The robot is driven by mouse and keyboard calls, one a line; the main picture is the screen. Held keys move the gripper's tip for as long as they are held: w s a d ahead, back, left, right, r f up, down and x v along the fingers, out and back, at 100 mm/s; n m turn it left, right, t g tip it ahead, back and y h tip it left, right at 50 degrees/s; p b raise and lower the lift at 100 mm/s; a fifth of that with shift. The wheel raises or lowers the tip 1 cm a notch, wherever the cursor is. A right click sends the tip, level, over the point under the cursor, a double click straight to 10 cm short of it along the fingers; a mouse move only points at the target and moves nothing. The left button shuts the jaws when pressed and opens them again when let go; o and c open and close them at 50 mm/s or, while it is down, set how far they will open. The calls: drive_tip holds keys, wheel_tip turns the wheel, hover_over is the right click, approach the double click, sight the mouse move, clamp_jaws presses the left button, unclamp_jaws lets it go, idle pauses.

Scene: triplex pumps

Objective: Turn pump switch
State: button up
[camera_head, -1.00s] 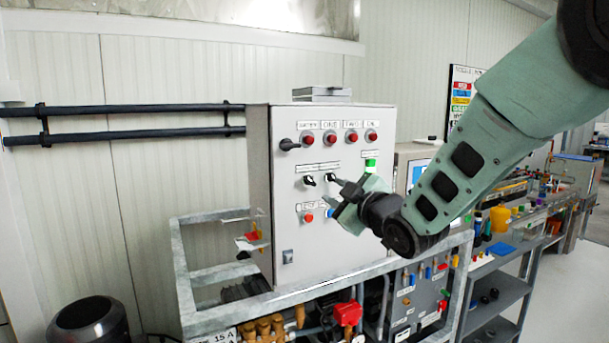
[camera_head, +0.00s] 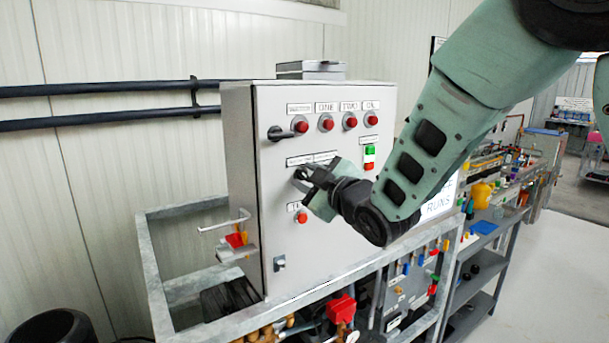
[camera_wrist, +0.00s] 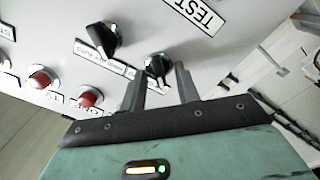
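The grey control cabinet (camera_head: 245,240) carries small black rotary switches on its front. In the wrist view one black switch (camera_wrist: 158,68) lies between the tips of my gripper (camera_wrist: 160,78). The two dark fingers stand apart on either side of it, with a narrow gap visible; I cannot tell whether a finger touches it. A larger black switch (camera_wrist: 102,38) is just left of the left finger. In the head view my gripper (camera_head: 306,180) is up against the cabinet front, below the row of red lamps (camera_head: 327,123), and hides the switches behind it.
A black handle (camera_head: 282,133) juts out at the cabinet's upper left. A red button (camera_head: 302,216) is just below my gripper, and a green button (camera_head: 369,150) is to its upper right. A grey metal frame (camera_head: 160,290) surrounds the cabinet's base.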

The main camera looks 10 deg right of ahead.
clamp_jaws()
